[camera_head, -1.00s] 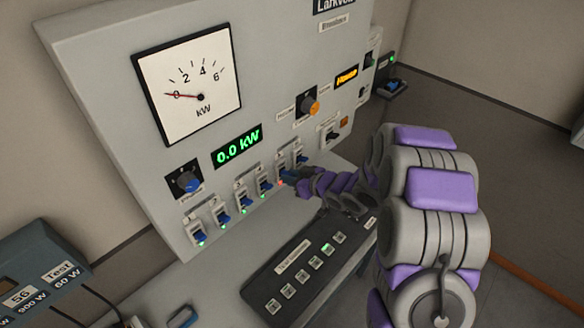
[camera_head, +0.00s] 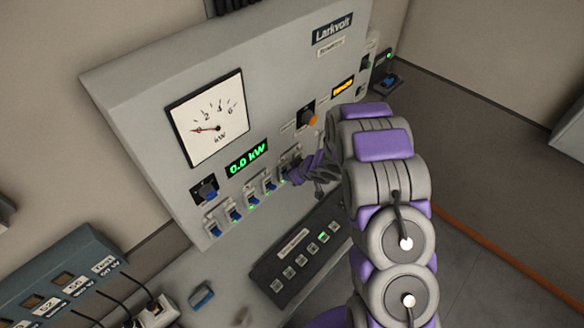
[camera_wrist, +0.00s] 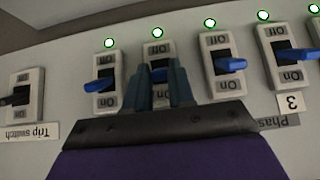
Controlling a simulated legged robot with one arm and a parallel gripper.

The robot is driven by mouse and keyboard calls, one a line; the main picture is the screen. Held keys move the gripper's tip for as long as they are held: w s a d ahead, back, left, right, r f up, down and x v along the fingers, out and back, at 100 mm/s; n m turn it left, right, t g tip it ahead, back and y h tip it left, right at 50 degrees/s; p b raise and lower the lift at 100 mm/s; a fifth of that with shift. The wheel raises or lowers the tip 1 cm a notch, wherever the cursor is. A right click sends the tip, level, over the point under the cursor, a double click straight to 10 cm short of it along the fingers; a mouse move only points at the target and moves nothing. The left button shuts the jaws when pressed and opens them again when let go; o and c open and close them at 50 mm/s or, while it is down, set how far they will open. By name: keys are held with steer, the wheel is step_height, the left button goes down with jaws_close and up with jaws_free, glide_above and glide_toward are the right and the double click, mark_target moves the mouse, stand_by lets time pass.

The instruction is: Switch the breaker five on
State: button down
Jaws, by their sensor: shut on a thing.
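A row of breakers with blue levers (camera_head: 236,215) runs along the lower part of the grey panel. My gripper (camera_wrist: 158,84) is at the second breaker from the left in the wrist view, which is upside down. That breaker (camera_wrist: 158,50) is fifth from the left in the head view, where my gripper mostly hides it. My fingers are shut on its lever, of which little shows between them. The light (camera_wrist: 157,32) by this breaker is green. Neighbouring breakers (camera_wrist: 222,80) also have green lights.
A trip switch (camera_wrist: 20,100) sits beside the row. The panel carries a kW dial (camera_head: 208,118) near zero and a green display (camera_head: 247,157) reading 0.0 kW. A dark button box (camera_head: 298,258) lies below. A socket box (camera_head: 60,275) stands at lower left.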

steer(key=shift+w+a+r+p, duration=0.1)
steer(key=shift+w+r+p, duration=0.1)
steer(key=shift+p, duration=0.4)
steer(key=c, duration=1)
jaws_free()
steer(key=shift+f, duration=0.15)
steer(key=shift+o, duration=0.2)
steer(key=shift+s, duration=0.1)
steer(key=v, duration=1.7)
steer(key=shift+w+a+r, duration=0.2)
steer(key=shift+w+r, duration=0.05)
steer(key=shift+r, duration=0.15)
